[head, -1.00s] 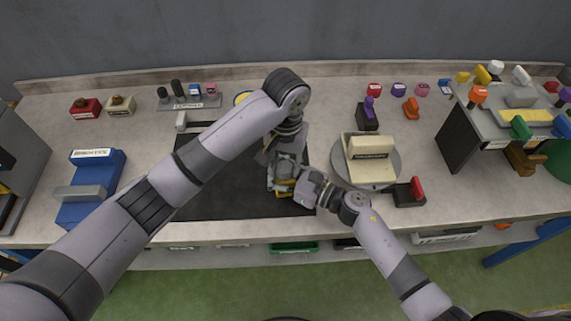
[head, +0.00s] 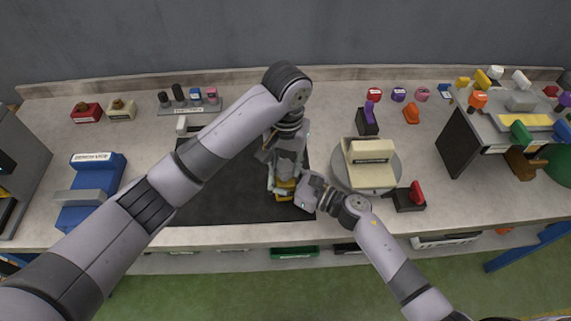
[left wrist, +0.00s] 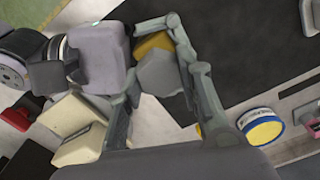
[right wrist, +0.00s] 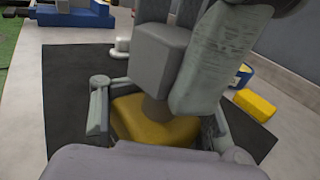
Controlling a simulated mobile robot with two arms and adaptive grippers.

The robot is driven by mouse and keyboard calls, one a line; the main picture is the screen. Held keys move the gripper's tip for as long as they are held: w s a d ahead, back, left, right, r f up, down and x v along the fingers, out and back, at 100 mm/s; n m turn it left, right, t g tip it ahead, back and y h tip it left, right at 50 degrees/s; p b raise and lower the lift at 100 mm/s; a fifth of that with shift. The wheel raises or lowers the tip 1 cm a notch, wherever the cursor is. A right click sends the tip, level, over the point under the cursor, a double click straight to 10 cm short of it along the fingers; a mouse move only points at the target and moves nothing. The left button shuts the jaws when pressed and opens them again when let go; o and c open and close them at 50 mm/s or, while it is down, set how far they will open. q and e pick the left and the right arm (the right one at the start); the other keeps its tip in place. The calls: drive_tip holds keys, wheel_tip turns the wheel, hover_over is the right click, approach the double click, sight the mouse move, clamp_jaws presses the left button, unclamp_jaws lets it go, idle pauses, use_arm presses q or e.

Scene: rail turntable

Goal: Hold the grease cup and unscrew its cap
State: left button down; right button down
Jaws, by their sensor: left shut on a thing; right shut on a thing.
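The grease cup has a yellow body (right wrist: 165,128) low over the dark mat, with a short dull neck above it in the right wrist view. A grey block-shaped cap (right wrist: 163,55) sits over the neck. The yellow body also shows in the head view (head: 284,190). My right gripper (right wrist: 160,125) is shut on the yellow body, a finger on each side. My left gripper (head: 287,172) comes from above and is shut on the cap, which shows between its fingers in the left wrist view (left wrist: 160,75). The fingers partly hide the cup.
A dark mat (head: 210,205) lies under the cup. A round turntable (head: 393,165) with a cream block stands close on the right. A blue fixture (head: 95,180) is on the left. A yellow-topped round tin (left wrist: 262,130) lies at the mat's back edge.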

use_arm(q)
drive_tip(key=shift+r, duration=0.15)
drive_tip(key=shift+r, duration=2.4)
use_arm(e)
drive_tip(key=c, duration=0.6)
unclamp_jaws()
drive_tip(key=shift+o, duration=0.2)
drive_tip(key=shift+s, duration=0.1)
drive_tip(key=v, duration=1.2)
